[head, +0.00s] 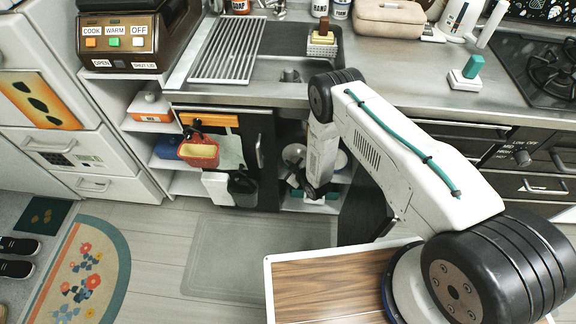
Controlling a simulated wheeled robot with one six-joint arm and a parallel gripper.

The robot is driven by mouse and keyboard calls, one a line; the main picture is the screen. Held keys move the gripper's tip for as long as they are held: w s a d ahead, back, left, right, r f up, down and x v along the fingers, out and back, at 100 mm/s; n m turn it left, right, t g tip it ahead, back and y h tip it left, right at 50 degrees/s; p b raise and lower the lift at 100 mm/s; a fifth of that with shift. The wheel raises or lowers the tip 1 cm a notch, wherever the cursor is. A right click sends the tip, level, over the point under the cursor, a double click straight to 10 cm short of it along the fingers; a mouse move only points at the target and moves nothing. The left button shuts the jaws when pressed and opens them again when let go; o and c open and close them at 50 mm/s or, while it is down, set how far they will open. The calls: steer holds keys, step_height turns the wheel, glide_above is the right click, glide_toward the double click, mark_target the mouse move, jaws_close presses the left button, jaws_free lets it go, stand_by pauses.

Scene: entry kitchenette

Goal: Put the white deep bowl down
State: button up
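My arm reaches down from the right to the open cabinet under the sink. My gripper (314,192) is low at the cabinet opening, small and dark in the head view. Another pale rounded piece (341,160) shows right of the wrist. I cannot tell which of them is the deep bowl, or whether my fingers touch either. The wrist hides part of the cabinet shelf, and the fingers are too small to read.
The open cabinet door (258,150) stands left of the opening, with a red container (199,152) and a dark pouch hung on it. The sink (285,70) and counter are above. A grey mat (243,252) lies on the clear floor below.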

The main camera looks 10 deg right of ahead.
steer(key=o, duration=0.4)
steer(key=shift+c, duration=0.2)
steer(key=v, duration=1.2)
steer(key=shift+r, duration=0.1)
